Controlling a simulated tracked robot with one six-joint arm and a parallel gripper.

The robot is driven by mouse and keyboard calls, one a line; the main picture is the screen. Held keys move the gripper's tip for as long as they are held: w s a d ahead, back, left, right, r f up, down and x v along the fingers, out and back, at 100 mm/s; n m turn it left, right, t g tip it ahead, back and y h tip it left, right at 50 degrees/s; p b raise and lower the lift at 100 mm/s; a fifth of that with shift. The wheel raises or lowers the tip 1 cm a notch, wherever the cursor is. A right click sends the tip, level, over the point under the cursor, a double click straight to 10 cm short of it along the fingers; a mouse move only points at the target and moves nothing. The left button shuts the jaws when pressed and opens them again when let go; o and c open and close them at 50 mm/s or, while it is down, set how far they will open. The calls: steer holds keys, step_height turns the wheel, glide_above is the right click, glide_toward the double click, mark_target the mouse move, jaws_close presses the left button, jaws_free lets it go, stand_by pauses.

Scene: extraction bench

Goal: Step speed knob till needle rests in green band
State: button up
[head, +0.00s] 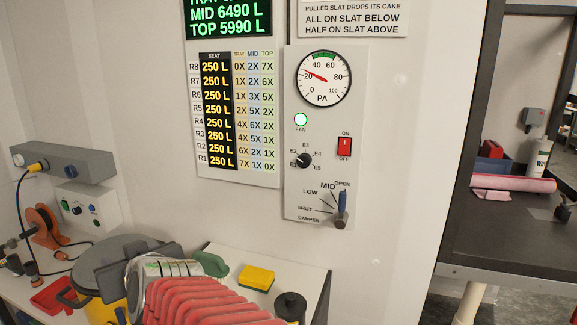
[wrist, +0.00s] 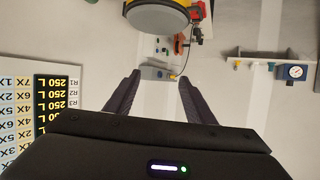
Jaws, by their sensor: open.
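The round PA gauge (head: 323,78) is at the top of the wall panel in the head view. Its red needle points up and left, just past 20, and the green band (head: 323,55) is at the top of the dial, between about 40 and 60. The small black speed knob (head: 304,160), with marks E1 to E5, is below the gauge. Its pointer seems to face left, near E1 or E2. My gripper (wrist: 159,78) is open and empty in the wrist view, away from the knob. The knob is not seen in the wrist view.
Right of the knob is a red on/off switch (head: 344,147); above it, a pale FAN lamp (head: 301,119). A blue-handled damper lever (head: 342,204) sticks out below, near OPEN. Red ribbed pieces (head: 207,300) and a yellow sponge (head: 257,279) are at the bench below.

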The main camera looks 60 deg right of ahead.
steer(key=d+r+m+h, duration=0.2)
steer(key=d+r+h, duration=0.15)
steer(key=d, duration=0.55)
steer(key=m+g+h, duration=0.9)
steer(key=g+h, duration=0.1)
glide_toward(303, 163)
steer(key=a, duration=0.5)
steer(key=shift+s+a, duration=0.1)
steer(key=shift+s, duration=0.3)
steer(key=shift+w, duration=0.2)
steer(key=shift+w+d, duration=0.35)
steer(key=shift+d, duration=1.9)
steer(key=shift+w+d, duration=0.3)
steer(key=shift+d, duration=1.95)
steer(key=shift+w+d, duration=0.35)
steer(key=shift+d, duration=1.9)
